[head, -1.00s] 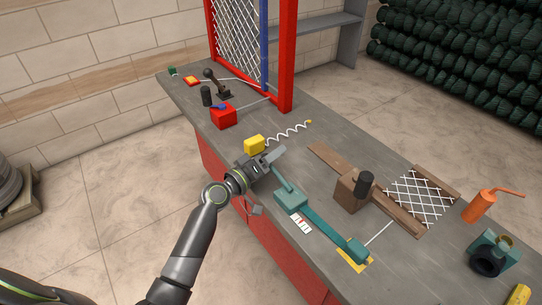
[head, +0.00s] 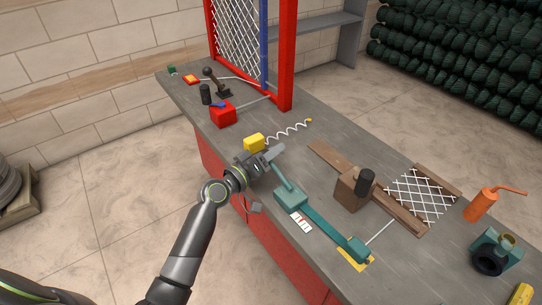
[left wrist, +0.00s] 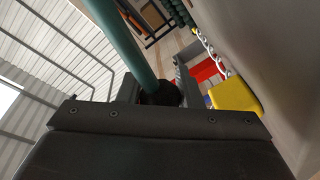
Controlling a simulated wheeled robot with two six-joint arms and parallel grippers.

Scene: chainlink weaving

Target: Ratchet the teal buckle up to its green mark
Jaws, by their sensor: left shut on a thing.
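The teal buckle (head: 291,196) sits on the bench with a teal strap (head: 325,228) running toward the lower right. Its teal lever (head: 281,177) rises up and left from the buckle. My left gripper (head: 272,157) is shut on the lever's upper end. In the left wrist view the teal lever (left wrist: 122,35) passes to a dark knob (left wrist: 160,93) at my gripper (left wrist: 160,92). A white card with marks (head: 301,222) lies beside the strap; I cannot make out a green mark. My right gripper is not in view.
A yellow block (head: 254,142) with a white coil stands just beyond my left gripper. A brown block with a black knob (head: 352,190) and a woven mesh (head: 420,195) lie to the right. A red box (head: 222,117) stands farther back.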

